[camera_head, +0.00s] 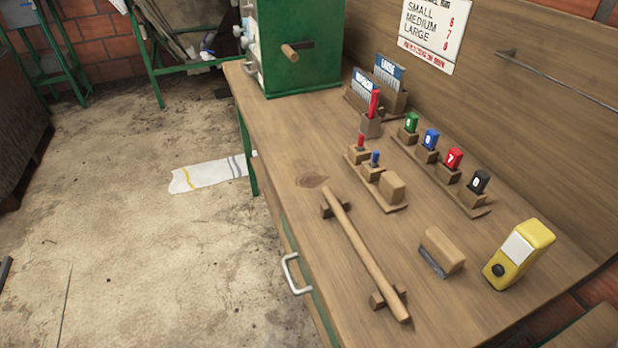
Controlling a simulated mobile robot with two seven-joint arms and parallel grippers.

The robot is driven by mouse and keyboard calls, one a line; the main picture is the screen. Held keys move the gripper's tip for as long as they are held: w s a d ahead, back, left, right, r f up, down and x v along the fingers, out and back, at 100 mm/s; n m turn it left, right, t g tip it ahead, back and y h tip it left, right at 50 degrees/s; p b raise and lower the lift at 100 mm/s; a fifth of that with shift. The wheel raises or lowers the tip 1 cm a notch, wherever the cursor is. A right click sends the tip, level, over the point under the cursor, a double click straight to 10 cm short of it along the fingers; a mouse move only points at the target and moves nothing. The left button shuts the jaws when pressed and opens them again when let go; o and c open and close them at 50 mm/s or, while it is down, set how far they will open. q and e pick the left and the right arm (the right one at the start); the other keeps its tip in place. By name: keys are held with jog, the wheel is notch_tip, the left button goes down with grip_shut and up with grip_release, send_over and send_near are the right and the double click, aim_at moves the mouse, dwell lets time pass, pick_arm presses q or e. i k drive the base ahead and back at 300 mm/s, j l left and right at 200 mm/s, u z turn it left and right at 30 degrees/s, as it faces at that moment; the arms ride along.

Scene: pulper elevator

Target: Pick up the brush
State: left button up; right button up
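The brush (443,249) looks like a small wooden block with a dark grey strip, perhaps bristles, along its lower front edge. It lies on the wooden workbench (290,148), toward the near right part of the top. It stands apart from the things around it, between a long wooden bar and a yellow device. Neither of my grippers shows in the head view, so nothing is seen touching the brush.
The wooden bar (362,250) rests on two small blocks left of the brush. The yellow device (518,254) stands to its right. Holders with coloured pieces (453,158) sit behind. A green box (300,45) stands at the far end. A drawer handle (291,274) sticks out in front.

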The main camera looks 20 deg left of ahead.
aim_at(439, 252)
jog(key=j+z, duration=0.8)
jog(key=j, duration=0.15)
jog(key=j+z, duration=0.45)
